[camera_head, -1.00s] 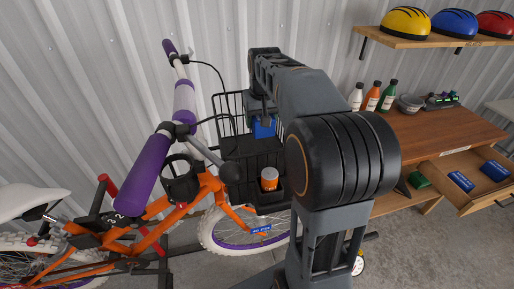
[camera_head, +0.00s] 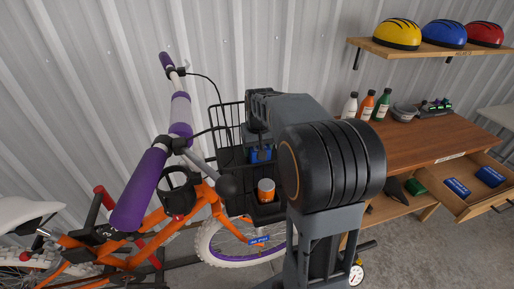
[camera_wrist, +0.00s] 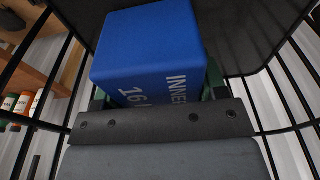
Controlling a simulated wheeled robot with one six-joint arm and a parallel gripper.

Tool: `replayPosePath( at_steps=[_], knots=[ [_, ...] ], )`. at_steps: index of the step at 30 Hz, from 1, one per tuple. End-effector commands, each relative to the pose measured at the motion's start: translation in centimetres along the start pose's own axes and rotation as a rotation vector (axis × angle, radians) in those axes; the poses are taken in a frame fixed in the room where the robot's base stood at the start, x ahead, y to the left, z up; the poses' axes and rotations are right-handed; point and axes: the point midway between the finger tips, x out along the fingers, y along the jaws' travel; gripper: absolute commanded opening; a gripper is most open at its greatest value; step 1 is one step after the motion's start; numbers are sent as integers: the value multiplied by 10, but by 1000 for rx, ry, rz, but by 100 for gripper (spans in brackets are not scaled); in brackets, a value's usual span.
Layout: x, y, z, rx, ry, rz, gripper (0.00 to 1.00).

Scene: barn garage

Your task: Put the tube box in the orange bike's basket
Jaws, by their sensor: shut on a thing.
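The orange bike (camera_head: 200,203) stands at the left with a black wire basket (camera_head: 228,140) on its front. My gripper (camera_head: 260,146) reaches down into the basket and is shut on a blue tube box (camera_head: 262,154). In the wrist view the blue tube box (camera_wrist: 150,50) shows white lettering reading "INNER" and "16". Black basket wires (camera_wrist: 285,75) pass on both sides of it, and a dark panel lies beyond. I cannot tell whether the box touches the basket floor.
A wooden workbench (camera_head: 425,148) stands at the right with several bottles on top. Its open drawer (camera_head: 487,190) holds two blue boxes (camera_head: 456,187). A shelf (camera_head: 410,47) above carries yellow, blue and red helmets. Purple handlebars (camera_head: 140,190) lie left of my arm.

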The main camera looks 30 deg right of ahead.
Motion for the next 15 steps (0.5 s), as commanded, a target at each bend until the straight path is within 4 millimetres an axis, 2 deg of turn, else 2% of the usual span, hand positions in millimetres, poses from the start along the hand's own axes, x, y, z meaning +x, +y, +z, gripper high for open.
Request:
replayPosePath(
  at_steps=[2,3,11,15],
  knots=[
    [3,0,0,0,1,0,38],
    [4,0,0,0,0,0,67],
    [2,0,0,0,0,0,91],
    [2,0,0,0,0,0,91]
  ],
)
